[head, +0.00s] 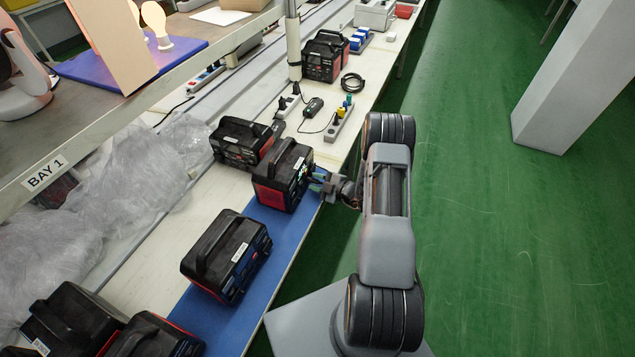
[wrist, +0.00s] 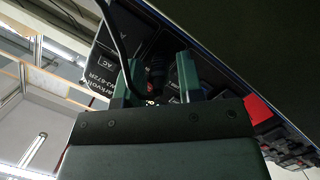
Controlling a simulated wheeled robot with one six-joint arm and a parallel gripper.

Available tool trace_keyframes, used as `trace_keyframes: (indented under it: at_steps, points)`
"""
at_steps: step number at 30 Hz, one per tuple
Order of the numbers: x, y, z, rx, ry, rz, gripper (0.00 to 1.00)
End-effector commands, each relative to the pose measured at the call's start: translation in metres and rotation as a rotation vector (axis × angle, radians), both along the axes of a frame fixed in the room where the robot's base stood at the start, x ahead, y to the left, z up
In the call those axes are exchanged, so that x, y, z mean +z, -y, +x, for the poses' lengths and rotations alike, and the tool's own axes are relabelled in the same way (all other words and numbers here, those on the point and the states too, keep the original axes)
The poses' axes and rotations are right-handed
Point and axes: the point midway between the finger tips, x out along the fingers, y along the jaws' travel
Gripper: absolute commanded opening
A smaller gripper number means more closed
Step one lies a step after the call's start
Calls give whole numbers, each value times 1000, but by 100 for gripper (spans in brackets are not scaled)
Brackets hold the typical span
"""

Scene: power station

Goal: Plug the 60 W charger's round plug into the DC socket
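The power station in front of my gripper (head: 321,182) is a black box with red side panels (head: 282,175) and a top handle, standing at the blue mat's edge. Its dark front face, with an AC label and white lettering, fills the upper middle of the wrist view (wrist: 108,62). My gripper (wrist: 160,72) has two green fingers standing apart, close to that face. A dark, ribbed plug-like part (wrist: 155,70) shows between them, with a gap towards the right finger. A black cable (wrist: 113,35) runs down past the left finger. The DC socket cannot be made out.
Other power stations stand close by on the bench, one behind (head: 238,142) and one in front (head: 227,255). A black charger brick (head: 313,107) with a cable lies beyond, beside a power strip (head: 340,120) with coloured plugs. Crumpled clear plastic (head: 140,170) covers the left. Green floor (head: 480,230) is open on the right.

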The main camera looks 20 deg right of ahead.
Motion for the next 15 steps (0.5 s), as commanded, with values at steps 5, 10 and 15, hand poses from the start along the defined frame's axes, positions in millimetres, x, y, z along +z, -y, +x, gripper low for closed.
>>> trace_keyframes:
  at_steps: [5,10,15]
  points:
    - [0,0,0,0,0,0,46]
    - [0,0,0,-1,-1,0,46]
    - [2,9,-10,-3,0,-1,46]
